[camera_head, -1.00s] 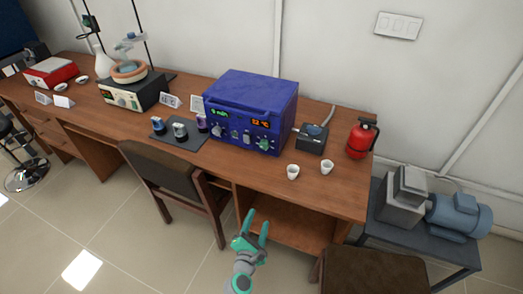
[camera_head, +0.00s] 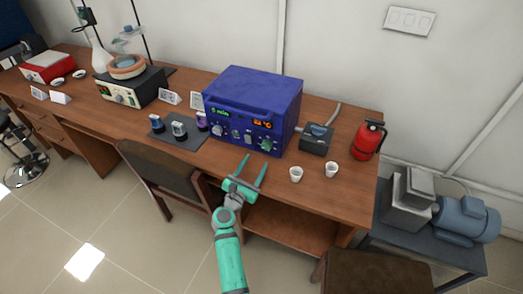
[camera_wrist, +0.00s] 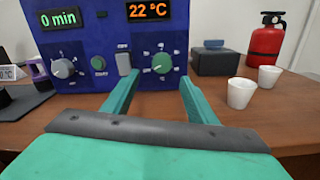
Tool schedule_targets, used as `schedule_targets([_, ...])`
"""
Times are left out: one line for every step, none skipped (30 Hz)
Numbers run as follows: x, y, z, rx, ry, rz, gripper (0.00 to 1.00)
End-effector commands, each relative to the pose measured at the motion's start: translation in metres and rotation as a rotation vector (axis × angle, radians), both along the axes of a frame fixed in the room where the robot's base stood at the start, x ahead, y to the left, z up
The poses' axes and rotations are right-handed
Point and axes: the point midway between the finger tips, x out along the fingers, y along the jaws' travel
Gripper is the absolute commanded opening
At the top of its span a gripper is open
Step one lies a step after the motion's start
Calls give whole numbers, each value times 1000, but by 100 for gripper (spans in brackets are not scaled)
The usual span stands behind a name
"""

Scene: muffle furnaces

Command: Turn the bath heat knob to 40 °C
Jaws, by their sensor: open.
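The blue bath unit (camera_head: 252,105) stands on the desk. Its front has an orange display (camera_wrist: 149,10) reading 22 °C. Below that is a round green knob (camera_wrist: 161,63) with a ring of marks, which also shows in the head view (camera_head: 266,145); the marks are too small to read. A green display reads 0 min, above a grey knob (camera_wrist: 63,68) at the left. My gripper (camera_head: 255,162) is open and empty in front of the unit's lower front. In the wrist view its fingers (camera_wrist: 155,82) point toward the panel, below the green knob and apart from it.
Two white cups (camera_wrist: 240,92) stand on the desk to the right of my gripper. A dark box (camera_head: 317,139) and a red extinguisher (camera_head: 368,140) are behind them. A dark mat with small jars (camera_head: 179,131) lies left of the unit. Chairs stand along the desk front.

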Motion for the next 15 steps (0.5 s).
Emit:
schedule_targets([9, -6, 1, 1, 0, -5, 52])
schedule_targets([15, -9, 1, 2, -2, -6, 52])
schedule_targets([21, -12, 1, 1, 0, -6, 52])
schedule_targets([26, -13, 1, 2, -1, -4, 52])
schedule_targets([31, -14, 1, 2, -1, -3, 52])
schedule_targets([38, -15, 1, 2, -2, -1, 52])
schedule_targets([42, -16, 1, 2, -1, 1, 52])
schedule_targets([47, -16, 1, 2, -1, 3, 52])
schedule_targets([52, -18, 0, 2, 0, 3, 52])
schedule_targets([56, -19, 1, 2, 0, 3, 52])
schedule_targets([59, -20, 1, 2, -1, 4, 52])
schedule_targets([63, -21, 0, 1, 0, 5, 52])
schedule_targets([65, -22, 0, 2, -1, 6, 52])
schedule_targets([68, -23, 0, 2, -1, 6, 52])
schedule_targets([70, -24, 0, 2, -1, 6, 52])
